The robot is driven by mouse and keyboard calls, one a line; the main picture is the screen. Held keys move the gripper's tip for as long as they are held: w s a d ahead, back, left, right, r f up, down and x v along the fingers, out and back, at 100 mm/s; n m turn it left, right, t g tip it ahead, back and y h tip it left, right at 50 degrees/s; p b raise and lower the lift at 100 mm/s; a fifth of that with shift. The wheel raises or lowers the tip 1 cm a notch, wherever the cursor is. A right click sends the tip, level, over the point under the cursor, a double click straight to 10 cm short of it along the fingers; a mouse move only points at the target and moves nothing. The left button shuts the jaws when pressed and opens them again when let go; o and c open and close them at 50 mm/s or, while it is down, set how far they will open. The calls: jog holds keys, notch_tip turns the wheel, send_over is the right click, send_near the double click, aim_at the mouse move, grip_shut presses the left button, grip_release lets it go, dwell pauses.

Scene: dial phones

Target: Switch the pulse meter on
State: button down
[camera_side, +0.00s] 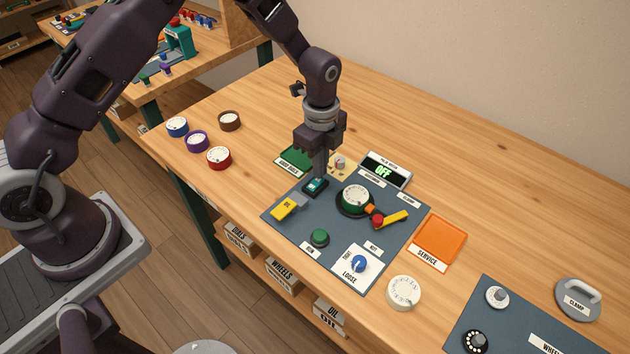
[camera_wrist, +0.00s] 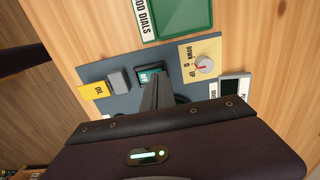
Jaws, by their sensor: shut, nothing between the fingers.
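The pulse meter (camera_side: 384,171) is a small box at the back edge of the blue-grey mat, and its display reads OFF in green. Part of its dark screen shows in the wrist view (camera_wrist: 235,88). My gripper (camera_side: 320,176) is shut and empty, pointing down at the rocker's back side. In the wrist view its fingers (camera_wrist: 157,88) cover part of the area next to the rocker. I cannot tell whether they touch it.
On the mat (camera_side: 285,228) are a yellow-tagged grey block (camera_side: 288,207), a green-and-white dial (camera_side: 354,198), a red-knobbed yellow lever (camera_side: 390,218), a green button (camera_side: 319,237) and a blue knob (camera_side: 359,263). A green tray (camera_side: 297,157) and knob plate (camera_side: 340,164) stand behind. Loose dials lie left.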

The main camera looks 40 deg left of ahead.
jog(key=shift+f, duration=0.65)
jog(key=shift+r, duration=3.55)
notch_tip(320, 180, up, 9)
jog(key=n+t, duration=0.1)
jog(key=n, duration=0.2)
send_over(308, 183)
jog(key=s+a+r+n+t, duration=0.2)
jog(key=s+r+n, duration=0.3)
jog(key=s+r, duration=0.4)
jog(key=s+a+r+n+t, duration=0.1)
jog(key=s+r+n, duration=0.1)
jog(key=s+n, duration=0.3)
jog(key=s+a+r+n+t, duration=0.1)
jog(key=s+r+n, duration=0.2)
jog(key=s, duration=0.9)
jog(key=shift+s+a+n+t, duration=0.2)
jog(key=shift+n+t, duration=0.1)
jog(key=shift+n, duration=0.7)
jog(key=shift+r, duration=0.15)
